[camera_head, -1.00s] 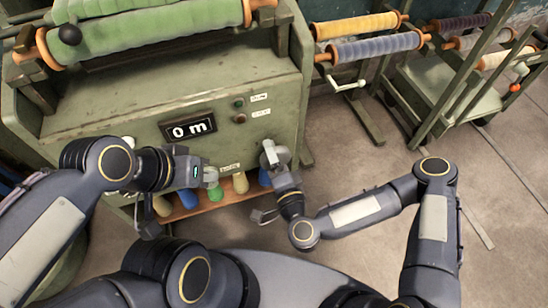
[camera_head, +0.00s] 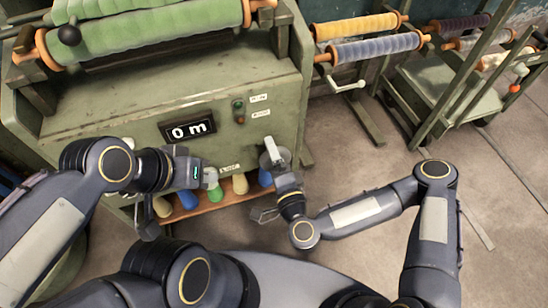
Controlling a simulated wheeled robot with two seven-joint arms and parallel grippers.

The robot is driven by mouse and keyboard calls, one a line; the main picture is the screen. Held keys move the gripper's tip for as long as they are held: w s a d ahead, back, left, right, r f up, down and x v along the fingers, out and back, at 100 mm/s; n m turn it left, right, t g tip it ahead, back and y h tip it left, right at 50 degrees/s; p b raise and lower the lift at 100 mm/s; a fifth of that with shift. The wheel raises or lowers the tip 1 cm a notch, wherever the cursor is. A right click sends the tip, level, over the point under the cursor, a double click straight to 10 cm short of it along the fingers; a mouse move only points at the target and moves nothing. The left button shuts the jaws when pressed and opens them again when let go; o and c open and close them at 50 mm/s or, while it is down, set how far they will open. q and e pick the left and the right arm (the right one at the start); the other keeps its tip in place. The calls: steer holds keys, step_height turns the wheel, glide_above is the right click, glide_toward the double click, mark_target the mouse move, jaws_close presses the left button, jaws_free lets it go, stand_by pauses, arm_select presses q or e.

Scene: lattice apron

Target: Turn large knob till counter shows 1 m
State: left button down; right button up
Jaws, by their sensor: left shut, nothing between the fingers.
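The counter (camera_head: 188,130) on the green machine's front reads "0 m". My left gripper (camera_head: 213,178) is shut and empty, in front of the machine's lower front, below the counter. My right gripper (camera_head: 272,153) is at the lower right of the machine's front, with its fingers up against or just before a grey round piece there. That piece may be the large knob, but the gripper covers much of it. I cannot tell whether the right fingers grip it. My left arm hides part of the lower front panel.
A green cloth roll (camera_head: 150,28) with a black ball handle (camera_head: 68,34) sits on top. A small switch (camera_head: 239,110) is right of the counter. Coloured cones stand on an orange shelf (camera_head: 205,207) below the grippers. A rack with yellow (camera_head: 355,28) and blue rolls (camera_head: 375,47) stands at right.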

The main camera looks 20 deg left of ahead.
steer(key=shift+s, duration=0.1)
steer(key=v, duration=0.7)
steer(key=shift+s+d+b, duration=0.2)
steer(key=shift+s+b, duration=0.05)
steer(key=shift+b, duration=0.15)
